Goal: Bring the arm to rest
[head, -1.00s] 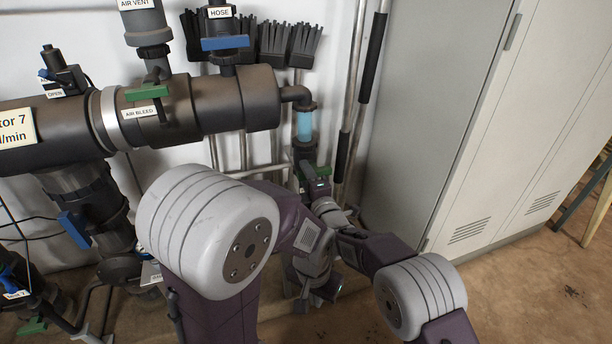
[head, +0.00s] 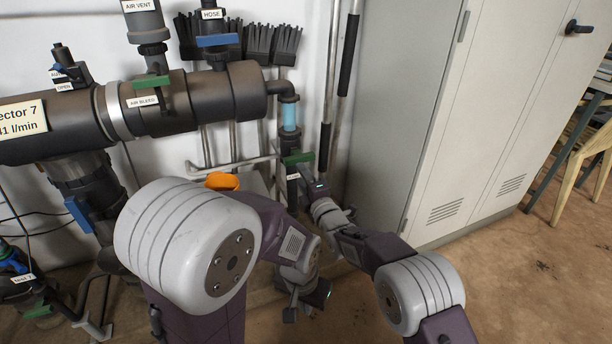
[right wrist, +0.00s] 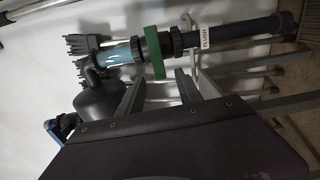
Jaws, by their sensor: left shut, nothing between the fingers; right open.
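My left gripper (head: 291,312) hangs low in the head view, below the right one, with its dark fingers pointing down and nothing in them. My right gripper (head: 307,174) is just below the green flush valve handle (head: 297,158). In the right wrist view my right gripper (right wrist: 158,88) has its two fingers spread with nothing held. The same green handle (right wrist: 153,52) shows beyond the fingers, beside a pipe labelled FLUSH. It appears apart from the fingers, though the exact gap cannot be told.
The filter manifold (head: 190,102) runs across the upper left. A clear blue sight tube (head: 290,116) stands above the flush valve. An orange container (head: 222,181) sits behind my left arm. A grey cabinet (head: 420,110) stands right; open floor (head: 520,275) lies before it.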

